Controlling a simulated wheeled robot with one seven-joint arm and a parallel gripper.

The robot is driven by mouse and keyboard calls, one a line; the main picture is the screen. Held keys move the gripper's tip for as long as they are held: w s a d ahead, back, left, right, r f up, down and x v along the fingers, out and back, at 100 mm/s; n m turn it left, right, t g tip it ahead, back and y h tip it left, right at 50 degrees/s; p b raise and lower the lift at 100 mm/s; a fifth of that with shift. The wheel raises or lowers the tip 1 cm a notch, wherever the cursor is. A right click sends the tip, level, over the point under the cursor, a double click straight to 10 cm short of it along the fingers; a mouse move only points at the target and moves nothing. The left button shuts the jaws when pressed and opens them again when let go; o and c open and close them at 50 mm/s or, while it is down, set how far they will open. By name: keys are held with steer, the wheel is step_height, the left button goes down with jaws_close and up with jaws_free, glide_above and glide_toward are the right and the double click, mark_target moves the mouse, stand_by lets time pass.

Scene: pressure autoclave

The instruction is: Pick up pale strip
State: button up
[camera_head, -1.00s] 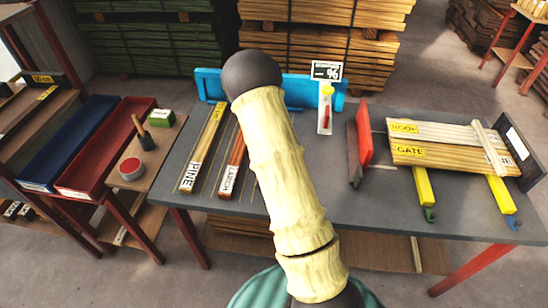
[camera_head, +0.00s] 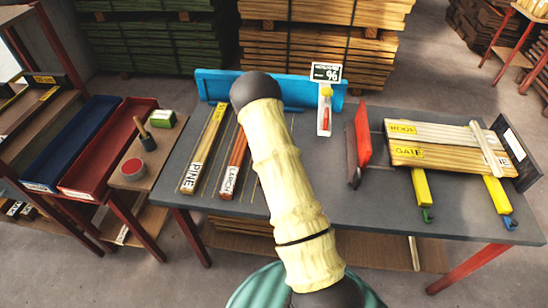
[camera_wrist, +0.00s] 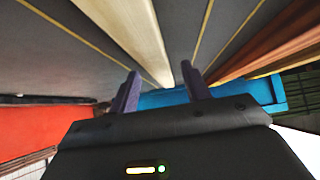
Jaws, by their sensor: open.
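A pale strip (camera_wrist: 125,30) lies lengthwise on the grey bench between thin yellow lines in the wrist view. My gripper (camera_wrist: 160,88) is open, with its two dark purple fingers apart and nothing seen between them. In the head view my arm covers this strip and my gripper. A second pale strip (camera_head: 486,148) lies across the yellow boards at the right.
A blue fence (camera_head: 215,85) runs along the back. A red upright plate (camera_head: 362,140) stands right of my arm. A moisture meter (camera_head: 325,112) stands near the back.

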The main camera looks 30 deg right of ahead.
steer(key=shift+w+d+f, duration=0.25)
steer(key=shift+w+f, duration=0.05)
steer(key=shift+f, duration=0.1)
steer(key=shift+c, duration=0.2)
jaws_close()
